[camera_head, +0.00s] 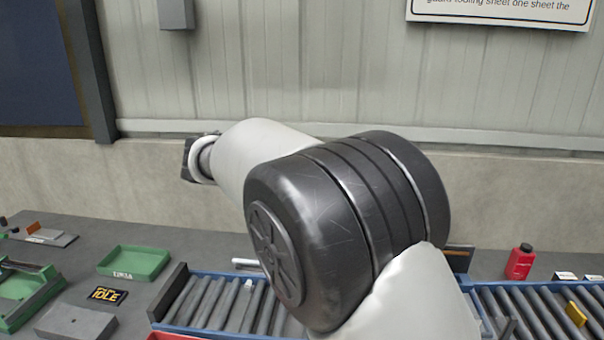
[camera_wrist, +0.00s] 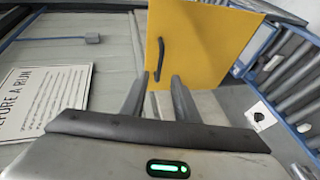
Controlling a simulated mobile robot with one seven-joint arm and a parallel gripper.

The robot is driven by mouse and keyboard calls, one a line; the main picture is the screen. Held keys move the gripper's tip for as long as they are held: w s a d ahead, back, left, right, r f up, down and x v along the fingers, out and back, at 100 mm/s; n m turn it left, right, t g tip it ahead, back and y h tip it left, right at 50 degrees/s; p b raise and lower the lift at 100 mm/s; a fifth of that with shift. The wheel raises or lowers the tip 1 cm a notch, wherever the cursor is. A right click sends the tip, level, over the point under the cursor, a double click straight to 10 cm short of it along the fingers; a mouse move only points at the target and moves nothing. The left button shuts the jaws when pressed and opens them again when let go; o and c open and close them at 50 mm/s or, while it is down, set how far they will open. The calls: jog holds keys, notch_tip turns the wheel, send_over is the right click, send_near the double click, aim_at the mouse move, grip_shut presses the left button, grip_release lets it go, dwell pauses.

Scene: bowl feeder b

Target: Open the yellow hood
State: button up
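The yellow hood (camera_wrist: 205,45) shows in the wrist view as a flat yellow panel with a dark bar handle (camera_wrist: 160,60) near its left edge. My gripper (camera_wrist: 160,82) is in front of the panel's lower left part. Its two dark fingers are spread apart, with a gap between them and nothing seen in it. The handle lies just beyond the fingertips, close to the left one; I cannot tell whether they touch. In the head view my arm fills the middle, and neither the hood nor the gripper's fingers can be made out.
In the head view, a roller conveyor (camera_head: 212,303) runs along the bench, partly behind my arm. A green tray (camera_head: 134,262) lies left of it. A red bottle (camera_head: 519,261) stands at right. The wrist view shows a wall sign (camera_wrist: 45,95) at left and rollers (camera_wrist: 292,85) at right.

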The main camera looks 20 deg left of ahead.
jog(key=v, duration=0.9)
jog(key=shift+a, duration=0.15)
